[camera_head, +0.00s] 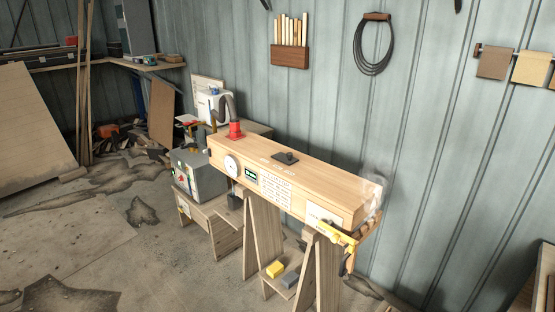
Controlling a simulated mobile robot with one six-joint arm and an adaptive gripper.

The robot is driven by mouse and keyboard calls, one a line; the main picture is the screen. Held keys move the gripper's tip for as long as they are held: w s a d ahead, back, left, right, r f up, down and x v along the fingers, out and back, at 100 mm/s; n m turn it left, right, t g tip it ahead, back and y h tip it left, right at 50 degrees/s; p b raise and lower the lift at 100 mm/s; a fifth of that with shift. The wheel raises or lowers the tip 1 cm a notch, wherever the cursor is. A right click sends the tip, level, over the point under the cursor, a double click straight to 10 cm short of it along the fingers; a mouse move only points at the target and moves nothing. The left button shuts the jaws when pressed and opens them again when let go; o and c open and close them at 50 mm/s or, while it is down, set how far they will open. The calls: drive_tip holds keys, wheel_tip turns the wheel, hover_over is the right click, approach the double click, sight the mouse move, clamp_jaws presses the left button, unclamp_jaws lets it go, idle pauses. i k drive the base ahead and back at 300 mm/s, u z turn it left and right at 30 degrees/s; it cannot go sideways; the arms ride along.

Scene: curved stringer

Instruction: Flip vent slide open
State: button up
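A long wooden box (290,182) rests on wooden trestles in the middle of the head camera view. A small dark plate with a raised knob (286,157) lies on its top, near the middle. It may be the vent slide; at this size I cannot tell whether it is open or shut. A small dark panel with a light mark (251,178) is on the box's front face. My gripper is not in view.
A grey unit (198,175) stands at left. Yellow clamp (337,232) and pale vapour are at the right end. Yellow and grey blocks sit low between the trestles. Floor at front left is open.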

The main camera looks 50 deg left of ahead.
sight(285, 155)
drive_tip(key=u, duration=1.45)
drive_tip(key=i, duration=1.15)
drive_tip(key=u, duration=0.5)
